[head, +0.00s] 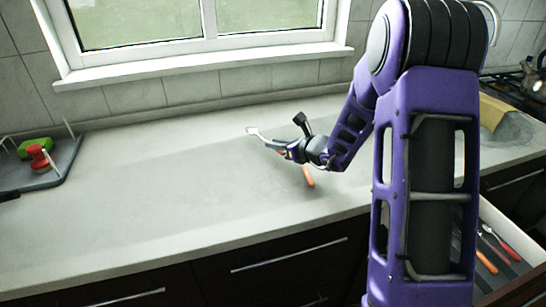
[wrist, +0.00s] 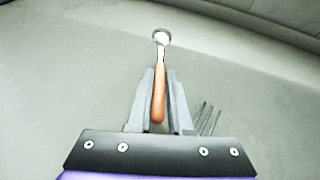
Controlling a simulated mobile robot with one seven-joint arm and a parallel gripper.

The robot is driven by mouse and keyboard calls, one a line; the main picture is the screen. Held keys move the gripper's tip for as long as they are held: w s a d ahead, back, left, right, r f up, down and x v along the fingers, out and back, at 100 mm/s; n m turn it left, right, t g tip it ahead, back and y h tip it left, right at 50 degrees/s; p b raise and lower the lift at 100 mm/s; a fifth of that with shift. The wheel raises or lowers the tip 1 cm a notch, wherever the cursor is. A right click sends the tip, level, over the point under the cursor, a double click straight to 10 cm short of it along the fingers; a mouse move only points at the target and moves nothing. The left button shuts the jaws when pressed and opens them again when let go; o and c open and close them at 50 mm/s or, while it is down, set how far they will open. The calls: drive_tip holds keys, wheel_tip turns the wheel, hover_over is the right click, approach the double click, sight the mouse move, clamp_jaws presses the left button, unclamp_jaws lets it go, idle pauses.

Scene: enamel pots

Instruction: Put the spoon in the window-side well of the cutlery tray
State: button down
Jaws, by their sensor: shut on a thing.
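My gripper (head: 284,147) is shut on the orange handle of the spoon (head: 254,131), over the counter below the window. In the wrist view the spoon (wrist: 160,92) stands between the two fingers (wrist: 160,76), its metal bowl pointing away from me. I cannot tell its height above the counter. An open drawer (head: 515,282) at the lower right holds several utensils with orange and red handles. The cutlery tray's wells are not clear; my arm hides part of the drawer.
Another orange-handled utensil (head: 308,176) lies on the counter beside my gripper; fork-like tines (wrist: 208,118) show in the wrist view. A grey rack (head: 52,180) with green and red items stands at left. A window (head: 200,25) is behind. The counter's left middle is clear.

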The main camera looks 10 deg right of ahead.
sight(276, 162)
drive_tip(key=shift+f+b, duration=0.35)
drive_tip(key=shift+f, duration=1.65)
drive_tip(key=shift+f, duration=0.15)
drive_tip(key=shift+f+b, duration=0.1)
drive_tip(key=shift+b, duration=0.2)
drive_tip(key=c, duration=0.8)
unclamp_jaws()
